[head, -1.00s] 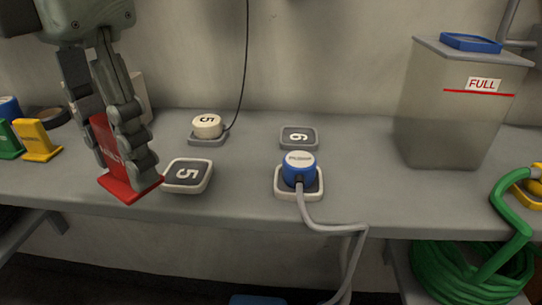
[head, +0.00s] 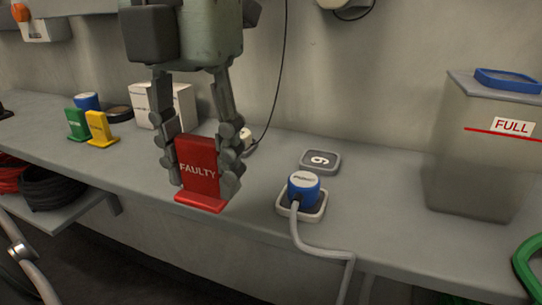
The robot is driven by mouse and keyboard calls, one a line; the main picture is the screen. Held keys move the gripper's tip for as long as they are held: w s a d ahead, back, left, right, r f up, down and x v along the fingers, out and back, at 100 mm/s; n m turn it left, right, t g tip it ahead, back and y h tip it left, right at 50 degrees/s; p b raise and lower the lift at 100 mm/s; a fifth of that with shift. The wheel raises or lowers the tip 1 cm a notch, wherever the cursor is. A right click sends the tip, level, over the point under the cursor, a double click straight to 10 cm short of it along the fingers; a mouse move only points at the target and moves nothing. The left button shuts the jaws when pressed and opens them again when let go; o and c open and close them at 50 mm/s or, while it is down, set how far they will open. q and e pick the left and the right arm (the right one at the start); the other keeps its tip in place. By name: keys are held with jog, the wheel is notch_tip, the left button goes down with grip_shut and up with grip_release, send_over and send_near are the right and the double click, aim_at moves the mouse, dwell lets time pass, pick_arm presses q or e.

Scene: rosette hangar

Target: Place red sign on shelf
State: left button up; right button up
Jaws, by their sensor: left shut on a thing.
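The red sign (head: 199,168) is marked "FAULTY" and has a flat red foot. My left gripper (head: 205,168) is shut on it, with one finger on each side. The sign is upright, in front of the grey shelf (head: 252,225) in the head view; I cannot tell whether its foot touches the shelf. A green sign (head: 76,125) and a yellow sign (head: 97,128) stand on the shelf at the left. My right gripper is not in view.
A blue plug (head: 303,188) with a grey cable sits on a pad right of the gripper. Behind it lies pad 6 (head: 320,161). A "FULL" container (head: 485,150) stands at the right. A white box (head: 178,104) stands behind the gripper. Bare shelf lies between the yellow sign and the gripper.

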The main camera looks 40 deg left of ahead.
pick_arm(q)
jog(key=w+a, duration=0.1)
jog(key=w, duration=0.4)
jog(key=w+a+f+p, duration=0.1)
jog(key=w, duration=0.5)
jog(key=w+a+f+p, duration=0.1)
jog(key=w+a, duration=0.1)
jog(key=w, duration=0.3)
jog(key=shift+w+f, duration=0.2)
notch_tip(320, 180, down, 4)
jog(key=shift+r, duration=0.15)
jog(key=shift+w+f+p, duration=0.1)
jog(key=shift+f+p, duration=0.2)
jog(key=shift+p, duration=0.1)
jog(key=shift+w+f, duration=0.1)
jog(key=shift+f, duration=0.05)
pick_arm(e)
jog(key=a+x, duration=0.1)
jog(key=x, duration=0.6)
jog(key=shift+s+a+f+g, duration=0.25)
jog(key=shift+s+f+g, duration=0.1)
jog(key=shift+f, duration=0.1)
pick_arm(q)
jog(key=shift+f, duration=0.1)
